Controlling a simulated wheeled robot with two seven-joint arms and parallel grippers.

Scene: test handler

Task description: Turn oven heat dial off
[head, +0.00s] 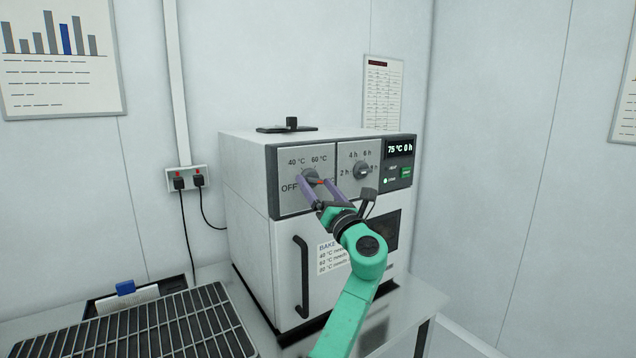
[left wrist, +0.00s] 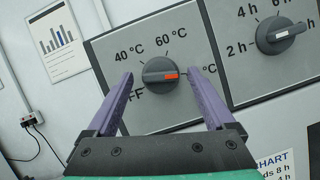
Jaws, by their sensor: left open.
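The oven heat dial (head: 311,175) is a dark knob on the grey left panel of the white oven (head: 248,215). In the left wrist view the heat dial (left wrist: 158,72) has a red-orange mark on its right end, toward a partly hidden °C label. OFF is at its lower left, partly covered by a finger. My left gripper (head: 314,181) is open, its purple fingers on either side of the dial. In the left wrist view the left gripper (left wrist: 159,76) frames the dial; contact cannot be told. My right gripper is not in view.
The timer dial (head: 362,171) is close on the right, beside the display (head: 400,149) reading 75 °C 0 h. The oven door handle (head: 301,275) sticks out below. A wire rack (head: 150,325) lies at lower left. A black object (head: 290,126) is on the oven top.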

